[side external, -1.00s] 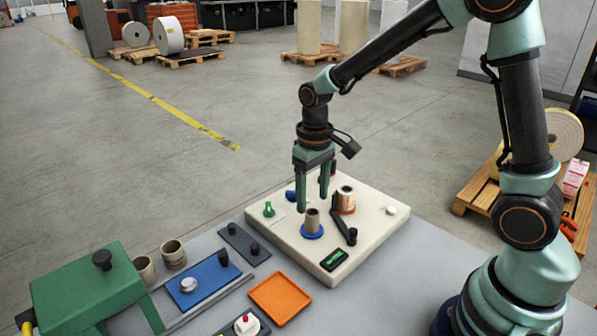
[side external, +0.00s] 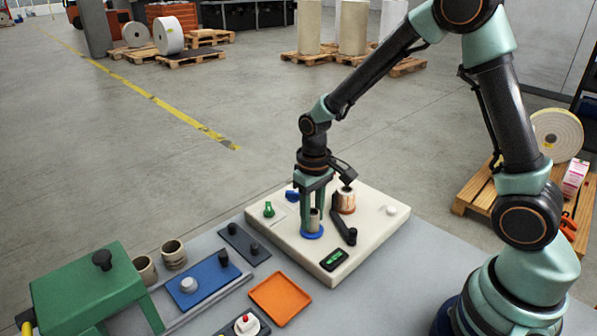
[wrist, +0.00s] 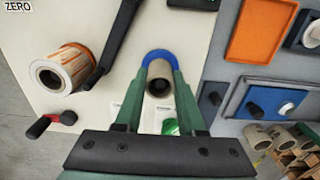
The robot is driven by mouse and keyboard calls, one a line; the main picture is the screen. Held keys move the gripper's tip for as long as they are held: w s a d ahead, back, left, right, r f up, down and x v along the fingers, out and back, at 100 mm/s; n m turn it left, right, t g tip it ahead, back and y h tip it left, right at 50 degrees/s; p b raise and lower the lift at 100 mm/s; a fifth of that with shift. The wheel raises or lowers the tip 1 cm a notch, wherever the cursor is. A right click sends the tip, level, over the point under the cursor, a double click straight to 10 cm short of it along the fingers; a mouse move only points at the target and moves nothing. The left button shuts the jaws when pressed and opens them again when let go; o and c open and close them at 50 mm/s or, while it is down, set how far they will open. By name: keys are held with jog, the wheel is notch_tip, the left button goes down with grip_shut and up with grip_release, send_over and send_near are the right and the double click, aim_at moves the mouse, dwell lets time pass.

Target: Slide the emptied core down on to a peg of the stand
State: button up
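The emptied core (side external: 314,222) is a short brown-grey tube standing upright on the blue disc (side external: 312,233) of the cream rewinder. My gripper (side external: 313,218) points straight down with its green fingers on either side of the core. In the wrist view the core (wrist: 160,77) sits between the fingertips (wrist: 160,72); any gap to the fingers is too small to tell whether they grip it. The stand (side external: 238,238), a dark grey plate with black pegs, lies left of the rewinder. Its pegs show no core on them.
A brown-stained roll (side external: 345,203) and a black crank arm (side external: 343,228) stand close right of my gripper. A green knob (side external: 268,209) is on its left.

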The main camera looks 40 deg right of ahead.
aim_at(254, 244)
jog(key=shift+c, duration=0.4)
jog(key=shift+r, duration=3.5)
jog(key=w+a+n, duration=0.6)
jog(key=w+a, duration=0.1)
jog(key=a, duration=0.5)
jog(key=shift+s+d+f, duration=0.15)
jog(key=shift+f, duration=2.7)
jog(key=shift+s+d+f, duration=0.1)
jog(key=shift+f, duration=2.7)
jog(key=shift+r, duration=0.1)
jog(key=o, duration=1)
